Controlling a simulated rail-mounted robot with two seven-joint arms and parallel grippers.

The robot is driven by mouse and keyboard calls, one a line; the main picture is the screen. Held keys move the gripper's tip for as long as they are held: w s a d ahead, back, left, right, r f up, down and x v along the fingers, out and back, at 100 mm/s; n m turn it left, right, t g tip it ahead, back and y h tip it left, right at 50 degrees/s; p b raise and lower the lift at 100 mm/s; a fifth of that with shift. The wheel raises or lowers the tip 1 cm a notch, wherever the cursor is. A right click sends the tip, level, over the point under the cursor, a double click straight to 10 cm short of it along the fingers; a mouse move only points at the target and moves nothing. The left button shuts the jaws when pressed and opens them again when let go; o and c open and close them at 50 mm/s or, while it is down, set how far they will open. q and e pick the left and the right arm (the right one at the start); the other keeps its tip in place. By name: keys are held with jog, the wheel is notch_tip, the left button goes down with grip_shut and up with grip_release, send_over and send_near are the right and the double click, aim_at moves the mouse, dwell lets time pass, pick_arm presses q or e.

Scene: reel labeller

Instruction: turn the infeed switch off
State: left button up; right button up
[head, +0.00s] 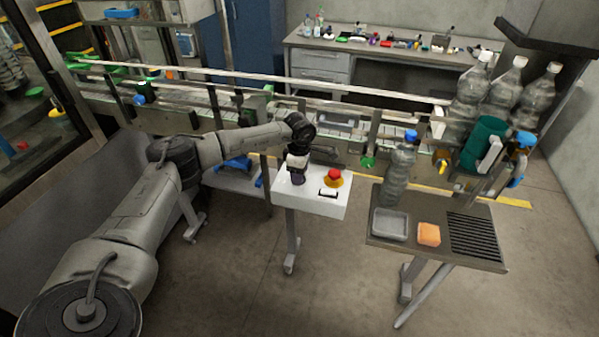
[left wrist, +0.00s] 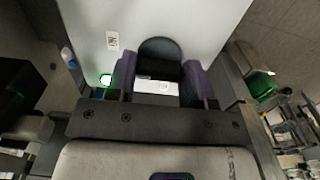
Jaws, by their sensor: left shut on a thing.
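My left gripper (head: 297,178) is over the left part of the white control box (head: 310,203), pointing down at its top. In the left wrist view, its two purple-grey fingers (left wrist: 160,76) are shut on a black switch handle (left wrist: 158,68), which stands on a dark round base (left wrist: 160,47). I take this to be the infeed switch; the gripper hides it in the head view. A white strip with a small mark shows between the fingers. My right gripper is not in view.
A red mushroom button (head: 334,175) on a yellow base sits right of my gripper on the box. The conveyor (head: 345,132) runs behind it. A side table (head: 430,250) holds a grey tray (head: 390,226), an orange block (head: 429,235) and a bottle (head: 398,175).

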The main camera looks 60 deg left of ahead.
pick_arm(q)
jog(key=n+p, duration=0.1)
jog(key=n, duration=0.1)
jog(key=shift+r+n+p, duration=0.2)
jog(key=shift+n+p, duration=0.1)
jog(key=shift+p, duration=0.1)
jog(key=n+p, duration=0.3)
jog(key=n, duration=0.3)
jog(key=shift+a, duration=0.15)
jog(key=n+p, duration=0.3)
jog(key=n, duration=0.2)
jog(key=shift+n, duration=0.3)
jog(key=shift+a+n+p, duration=0.1)
jog(key=shift+n+p, duration=0.65)
jog(key=shift+n, duration=0.85)
jog(key=shift+f+n, duration=0.1)
jog(key=shift+n, duration=0.2)
jog(key=o, duration=0.9)
jog(key=shift+o, duration=0.2)
